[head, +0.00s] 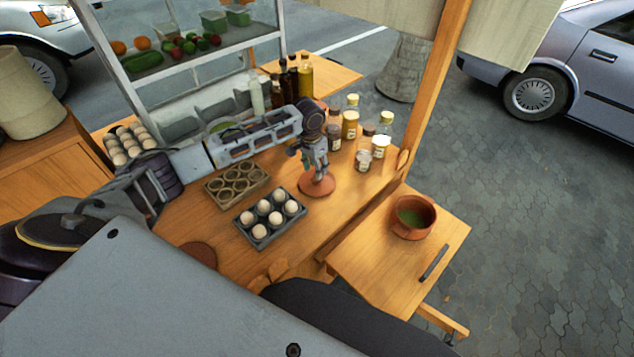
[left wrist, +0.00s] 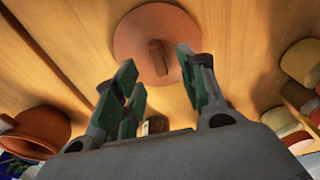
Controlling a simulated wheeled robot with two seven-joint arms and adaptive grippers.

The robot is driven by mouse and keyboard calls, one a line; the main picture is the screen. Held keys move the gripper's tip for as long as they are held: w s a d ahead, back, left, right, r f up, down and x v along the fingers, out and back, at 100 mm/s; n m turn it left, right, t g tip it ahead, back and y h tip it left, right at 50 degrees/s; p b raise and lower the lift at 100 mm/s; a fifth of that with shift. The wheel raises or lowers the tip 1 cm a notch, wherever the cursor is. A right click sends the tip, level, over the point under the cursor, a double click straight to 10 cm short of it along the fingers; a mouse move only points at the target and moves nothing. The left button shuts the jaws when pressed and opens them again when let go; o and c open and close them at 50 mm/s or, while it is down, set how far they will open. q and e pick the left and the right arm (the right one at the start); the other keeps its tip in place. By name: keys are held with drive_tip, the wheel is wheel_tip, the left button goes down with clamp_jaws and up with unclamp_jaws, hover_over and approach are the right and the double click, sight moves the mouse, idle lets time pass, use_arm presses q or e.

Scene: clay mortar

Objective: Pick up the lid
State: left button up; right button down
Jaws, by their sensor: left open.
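The lid (head: 318,188) is a round terracotta disc lying flat on the wooden counter, right of the egg trays. In the left wrist view the lid (left wrist: 135,38) shows with a small bar-shaped handle (left wrist: 158,57) in its middle. My left gripper (head: 314,166) points down over the lid and hides part of it. In the left wrist view my left gripper (left wrist: 157,68) is open, its green-padded fingers apart with the handle appearing between them in the picture. I cannot tell whether the fingers touch the lid. My right gripper is not in view.
A clay bowl (head: 413,231) with green contents and a dark stick (head: 433,262) are on the side board (head: 370,263). An egg tray (head: 262,241) and an empty tray (head: 219,198) lie left of the lid. Jars (head: 381,147) and bottles (head: 305,78) stand behind.

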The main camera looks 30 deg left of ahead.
use_arm(q)
drive_tip(key=shift+w+d+f+p, duration=0.15)
drive_tip(key=shift+f+p, duration=0.15)
drive_tip(key=shift+f, duration=2.2)
clamp_jaws()
